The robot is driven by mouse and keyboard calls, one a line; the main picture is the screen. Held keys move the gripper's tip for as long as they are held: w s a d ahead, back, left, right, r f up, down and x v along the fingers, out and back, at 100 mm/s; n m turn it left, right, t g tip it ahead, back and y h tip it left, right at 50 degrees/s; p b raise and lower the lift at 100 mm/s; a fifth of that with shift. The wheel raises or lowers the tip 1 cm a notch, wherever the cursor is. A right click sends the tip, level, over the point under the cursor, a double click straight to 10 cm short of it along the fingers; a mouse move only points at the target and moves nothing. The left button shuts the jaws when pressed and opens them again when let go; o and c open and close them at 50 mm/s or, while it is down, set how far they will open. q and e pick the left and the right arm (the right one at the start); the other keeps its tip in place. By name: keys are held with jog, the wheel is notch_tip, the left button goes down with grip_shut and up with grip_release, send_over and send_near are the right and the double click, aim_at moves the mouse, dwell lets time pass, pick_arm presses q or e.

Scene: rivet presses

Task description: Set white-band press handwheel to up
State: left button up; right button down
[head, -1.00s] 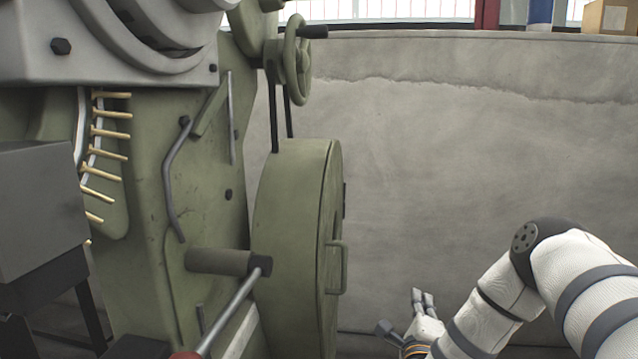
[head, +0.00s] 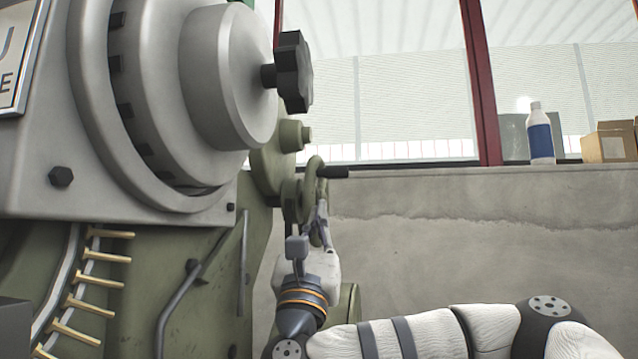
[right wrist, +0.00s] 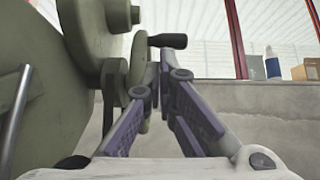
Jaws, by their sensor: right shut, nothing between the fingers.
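The green press (head: 160,290) fills the left of the head view. Its small green handwheel (head: 315,178) is seen nearly edge-on at the right side, with a dark handle (head: 334,172) pointing right near its top. My right gripper (head: 312,215) is shut and empty, just below and beside the wheel. In the right wrist view, the closed fingertips (right wrist: 161,72) are close to the right side of the wheel (right wrist: 137,66), below the handle (right wrist: 168,41). I cannot tell if they touch. No white band shows now. My left gripper is out of view.
A grey drum (head: 210,75) with a dark lobed knob (head: 293,72) stands out above the handwheel. Pale pegs (head: 95,281) line the press's lower left. A concrete wall (head: 470,240) lies behind, with a bottle (head: 540,135) and cardboard box (head: 610,143) on its ledge.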

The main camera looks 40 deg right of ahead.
aim_at(325, 173)
jog(key=p+x, duration=0.1)
jog(key=x, duration=0.7)
jog(key=shift+s+r+p, duration=0.1)
jog(key=shift+p, duration=0.2)
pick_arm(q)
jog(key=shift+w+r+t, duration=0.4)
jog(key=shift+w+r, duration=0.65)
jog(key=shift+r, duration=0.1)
pick_arm(e)
jog(key=shift+w+d+r, duration=0.1)
jog(key=shift+w+d, duration=0.05)
jog(key=shift+w, duration=0.15)
jog(key=shift+w+d+r, duration=0.15)
jog(key=shift+r, duration=0.5)
jog(key=shift+w+d+r, duration=0.1)
jog(key=shift+d+r, duration=0.05)
jog(key=shift+r, duration=0.55)
jog(key=shift+s, duration=0.1)
